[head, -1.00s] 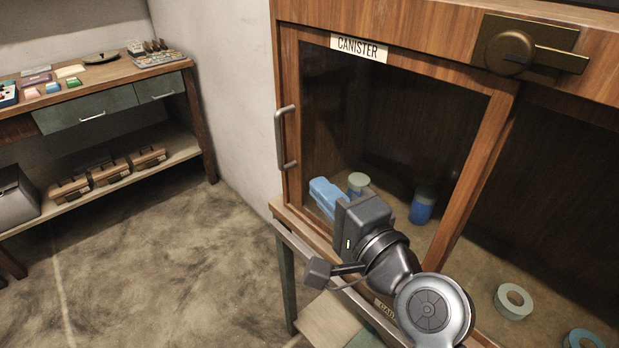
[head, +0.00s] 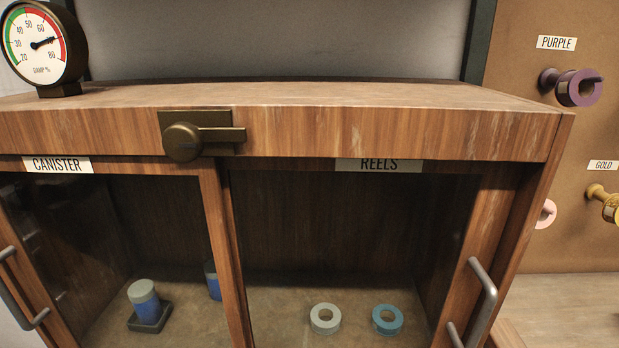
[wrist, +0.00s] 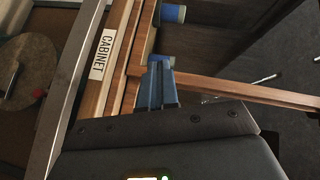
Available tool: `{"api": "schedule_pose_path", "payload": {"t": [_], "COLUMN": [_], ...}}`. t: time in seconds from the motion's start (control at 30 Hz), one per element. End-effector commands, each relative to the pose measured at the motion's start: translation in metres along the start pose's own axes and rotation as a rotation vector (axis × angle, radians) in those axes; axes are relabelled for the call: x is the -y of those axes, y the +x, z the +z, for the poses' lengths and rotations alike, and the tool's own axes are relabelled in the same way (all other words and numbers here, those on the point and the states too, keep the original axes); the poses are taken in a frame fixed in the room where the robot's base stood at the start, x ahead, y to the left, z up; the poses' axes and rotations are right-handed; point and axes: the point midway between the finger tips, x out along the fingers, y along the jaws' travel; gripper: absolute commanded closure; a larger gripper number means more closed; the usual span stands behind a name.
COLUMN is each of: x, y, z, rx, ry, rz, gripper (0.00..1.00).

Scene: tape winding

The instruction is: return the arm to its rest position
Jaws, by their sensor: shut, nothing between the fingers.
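In the wrist view, my gripper (wrist: 158,72) has its blue fingers closed together with nothing between them. It is in front of the cabinet front, near the CABINET label (wrist: 103,54). A blue object (wrist: 172,13) shows beyond the fingertips, at the top edge; I cannot tell which one it is. My arm and gripper are out of the head view. There the wooden cabinet (head: 330,130) fills most of the picture.
Behind the CANISTER door stand a blue canister with a pale top (head: 145,308) on a dark base and a second blue canister (head: 213,279), partly hidden by the frame. A grey reel (head: 325,319) and a teal reel (head: 387,319) lie at right. Door handles (head: 481,302) stick out.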

Motion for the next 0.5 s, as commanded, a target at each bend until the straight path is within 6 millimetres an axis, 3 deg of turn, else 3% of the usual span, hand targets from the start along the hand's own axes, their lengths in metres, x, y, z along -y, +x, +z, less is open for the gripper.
{"api": "schedule_pose_path", "payload": {"t": [0.03,0.2,0.3,0.5], "x": [-0.019,-0.06,-0.076,-0.087], "y": [-0.023,-0.096,-0.141,-0.229], "z": [-0.003,-0.014,-0.016,-0.013], "rx": [-0.049,-0.202,-0.276,-0.388], "ry": [-0.031,-0.177,-0.269,-0.468], "rz": [0.04,0.165,0.244,0.404], "gripper": [1.0,1.0,1.0,1.0]}}
